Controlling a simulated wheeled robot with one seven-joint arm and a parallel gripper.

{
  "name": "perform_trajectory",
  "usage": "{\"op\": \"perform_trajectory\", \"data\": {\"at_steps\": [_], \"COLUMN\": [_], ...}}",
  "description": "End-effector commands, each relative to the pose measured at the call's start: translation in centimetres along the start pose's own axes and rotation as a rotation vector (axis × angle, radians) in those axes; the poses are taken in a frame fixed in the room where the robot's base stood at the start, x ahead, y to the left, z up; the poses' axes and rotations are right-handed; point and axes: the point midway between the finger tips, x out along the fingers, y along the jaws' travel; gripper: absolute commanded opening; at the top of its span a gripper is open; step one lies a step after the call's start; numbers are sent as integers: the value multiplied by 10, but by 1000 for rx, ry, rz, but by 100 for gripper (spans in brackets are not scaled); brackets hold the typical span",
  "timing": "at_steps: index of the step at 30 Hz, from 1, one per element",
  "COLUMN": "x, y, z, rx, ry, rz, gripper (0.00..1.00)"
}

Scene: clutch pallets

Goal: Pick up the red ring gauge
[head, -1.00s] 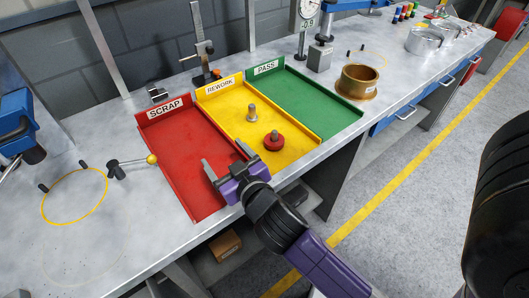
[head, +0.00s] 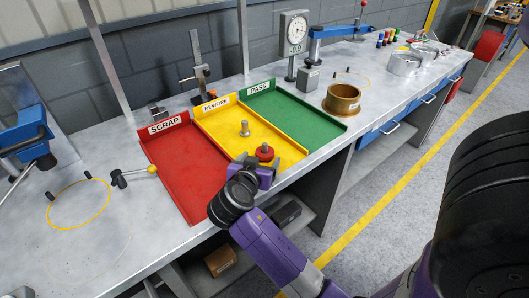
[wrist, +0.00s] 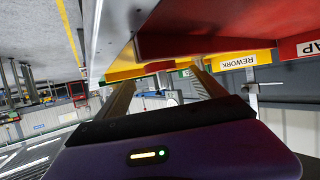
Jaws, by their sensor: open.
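The red ring gauge (head: 265,152) is in the yellow REWORK tray (head: 228,127), near its front edge in the head view. A metal stem or knob shows at its top. My gripper (head: 261,161) is open, close in front of the ring gauge, and partly covers its lower side. I cannot tell whether the fingers are beside it or short of it.
The red SCRAP tray (head: 185,172) is empty on the left, and the green PASS tray (head: 300,118) is empty on the right. A brass cup (head: 342,99) stands beyond it.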

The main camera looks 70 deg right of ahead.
Motion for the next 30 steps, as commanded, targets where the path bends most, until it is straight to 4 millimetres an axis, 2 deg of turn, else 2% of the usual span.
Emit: {"op": "perform_trajectory", "data": {"at_steps": [7,17,27,28,30], "x": [33,40,39,39,39], "y": [-1,-1,-1,-1,-2], "z": [0,1,1,1,0], "rx": [0,-1,-1,-1,-1], "ry": [-1,0,0,0,1], "rz": [1,-1,-1,-1,-2], "gripper": [79,78,11,5,0]}}
